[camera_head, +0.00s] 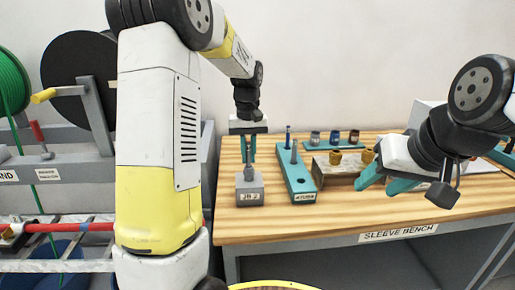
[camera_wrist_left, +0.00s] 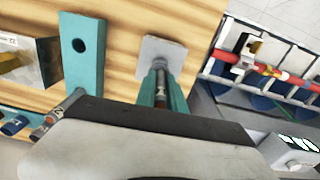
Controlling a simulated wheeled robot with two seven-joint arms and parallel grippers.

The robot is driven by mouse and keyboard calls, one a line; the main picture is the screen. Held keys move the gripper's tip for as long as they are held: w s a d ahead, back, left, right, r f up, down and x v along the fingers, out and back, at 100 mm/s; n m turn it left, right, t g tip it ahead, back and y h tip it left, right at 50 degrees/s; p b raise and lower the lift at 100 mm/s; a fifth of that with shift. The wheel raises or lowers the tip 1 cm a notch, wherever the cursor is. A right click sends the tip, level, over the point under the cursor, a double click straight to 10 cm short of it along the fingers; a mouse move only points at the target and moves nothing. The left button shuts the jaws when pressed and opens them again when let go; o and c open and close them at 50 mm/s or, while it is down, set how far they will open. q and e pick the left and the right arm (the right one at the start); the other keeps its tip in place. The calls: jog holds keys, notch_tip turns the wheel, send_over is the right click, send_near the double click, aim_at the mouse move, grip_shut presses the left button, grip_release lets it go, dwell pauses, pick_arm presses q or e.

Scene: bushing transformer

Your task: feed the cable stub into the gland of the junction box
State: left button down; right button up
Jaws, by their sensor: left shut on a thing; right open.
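My left gripper (camera_head: 248,152) is shut on a thin cable stub (camera_wrist_left: 160,90), seen between its teal fingers in the left wrist view. The gripper points down over the junction box (camera_head: 250,190), a small grey box labelled JB 2 on the bench. In the left wrist view the box's pale square top (camera_wrist_left: 150,52) lies just beyond the fingertips. The fingers hide the gland and the stub's lower end, so I cannot tell whether the stub is inside it. My right gripper (camera_head: 378,185) is open and empty, at the right above the bench's front part.
A teal holder (camera_head: 300,185) with an upright stub (camera_head: 294,152) stands right of the box. Several small jars (camera_head: 334,137) stand behind, and a grey block with yellow parts (camera_head: 342,167) is near my right gripper. Bare wood (camera_head: 260,222) lies in front.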

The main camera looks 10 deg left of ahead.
aim_at(248, 163)
pick_arm(q)
jog(key=shift+f, duration=0.8)
jog(key=shift+s+f, duration=0.25)
jog(key=shift+f, duration=0.45)
jog(key=c, duration=1.3)
grip_release()
jog(key=shift+c, duration=0.2)
jog(key=r, duration=0.8)
jog(key=shift+w, duration=0.2)
jog(key=shift+r, duration=0.55)
jog(key=shift+s, duration=0.1)
